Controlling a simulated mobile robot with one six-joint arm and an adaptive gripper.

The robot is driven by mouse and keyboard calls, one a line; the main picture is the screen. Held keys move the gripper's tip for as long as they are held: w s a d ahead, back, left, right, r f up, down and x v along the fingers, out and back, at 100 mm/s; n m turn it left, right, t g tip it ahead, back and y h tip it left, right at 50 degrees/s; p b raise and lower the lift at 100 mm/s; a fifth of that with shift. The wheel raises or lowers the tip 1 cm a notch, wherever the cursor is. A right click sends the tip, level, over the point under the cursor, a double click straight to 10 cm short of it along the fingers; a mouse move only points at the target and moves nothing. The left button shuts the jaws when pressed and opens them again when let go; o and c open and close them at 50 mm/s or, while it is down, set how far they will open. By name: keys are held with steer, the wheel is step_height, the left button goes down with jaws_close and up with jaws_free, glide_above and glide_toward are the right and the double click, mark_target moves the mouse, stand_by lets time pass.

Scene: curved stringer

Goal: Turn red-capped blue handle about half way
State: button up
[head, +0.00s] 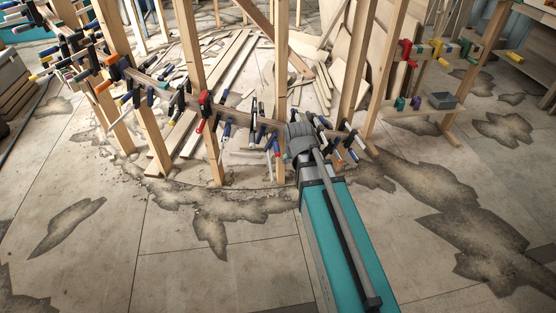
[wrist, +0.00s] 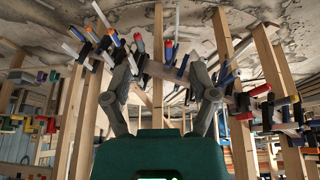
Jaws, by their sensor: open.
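My gripper (wrist: 163,80) is open in the wrist view, its two grey fingers spread on either side of the clamps on a curved wooden strip. Between and just beyond the fingertips are red-capped handles, one upper left of centre (wrist: 139,43) and one near the centre (wrist: 168,50). Nothing is visibly gripped, and I cannot tell whether a finger touches a handle. In the head view my gripper (head: 303,138) is at the strip (head: 238,118), and its fingertips are hidden.
Upright wooden posts (head: 281,90) stand close on both sides of the arm. Many clamps (head: 127,72) crowd the strip to the left. Open, patched floor (head: 200,255) lies in front.

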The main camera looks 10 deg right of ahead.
mark_target(278, 152)
steer(key=w+f+t+b, duration=0.9)
steer(key=w+f+b, duration=1.1)
steer(key=b, duration=0.9)
steer(key=shift+a+f+b, duration=0.4)
steer(key=shift+f, duration=0.25)
steer(key=shift+w, duration=0.1)
steer(key=b+x, duration=0.5)
steer(key=x, duration=0.8)
steer(key=shift+w+f, duration=0.2)
steer(key=shift+w, duration=0.05)
jaws_close()
